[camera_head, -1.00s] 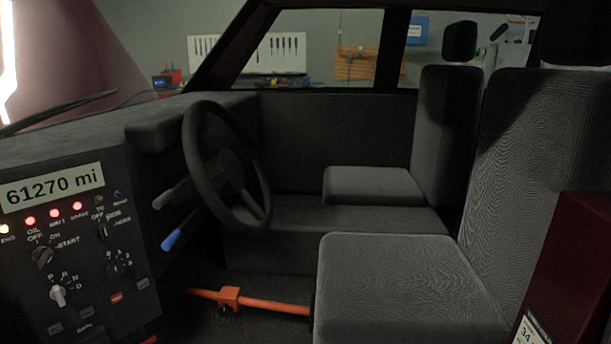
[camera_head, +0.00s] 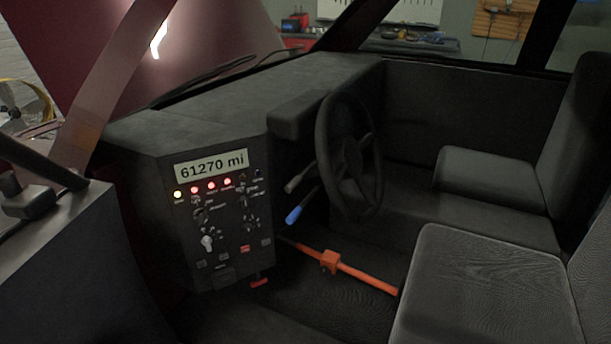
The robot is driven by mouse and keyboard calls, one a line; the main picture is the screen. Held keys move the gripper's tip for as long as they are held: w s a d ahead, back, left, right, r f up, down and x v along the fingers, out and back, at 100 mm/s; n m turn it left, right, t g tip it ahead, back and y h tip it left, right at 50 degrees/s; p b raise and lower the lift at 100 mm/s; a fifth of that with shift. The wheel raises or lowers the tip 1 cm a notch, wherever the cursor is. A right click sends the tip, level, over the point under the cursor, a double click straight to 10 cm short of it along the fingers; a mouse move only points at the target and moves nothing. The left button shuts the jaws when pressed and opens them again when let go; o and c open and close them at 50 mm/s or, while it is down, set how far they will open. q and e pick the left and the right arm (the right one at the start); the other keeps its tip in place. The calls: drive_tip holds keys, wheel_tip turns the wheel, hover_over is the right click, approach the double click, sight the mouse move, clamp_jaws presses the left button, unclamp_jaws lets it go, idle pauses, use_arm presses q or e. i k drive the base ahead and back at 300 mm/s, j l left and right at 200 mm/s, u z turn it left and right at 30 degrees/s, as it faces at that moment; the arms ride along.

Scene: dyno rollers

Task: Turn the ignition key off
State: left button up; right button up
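The ignition key switch (camera_head: 201,213) is a small dark rotary knob on the black control panel (camera_head: 180,262), beside small OFF, ON and START lettering. It is too small to tell its exact position. Above it a row of indicator lights (camera_head: 211,185) is lit, one yellow and several red. The mileage display (camera_head: 211,165) reads 61270 mi. A white-handled gear selector (camera_head: 207,242) sits just below the ignition switch. Neither of my grippers is in view.
A steering wheel (camera_head: 322,160) with a blue-tipped lever (camera_head: 296,215) is right of the panel. An orange bar (camera_head: 365,277) crosses the footwell. The front seat (camera_head: 480,285) fills the lower right.

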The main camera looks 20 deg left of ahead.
sight(200, 214)
drive_tip(key=u, duration=1.35)
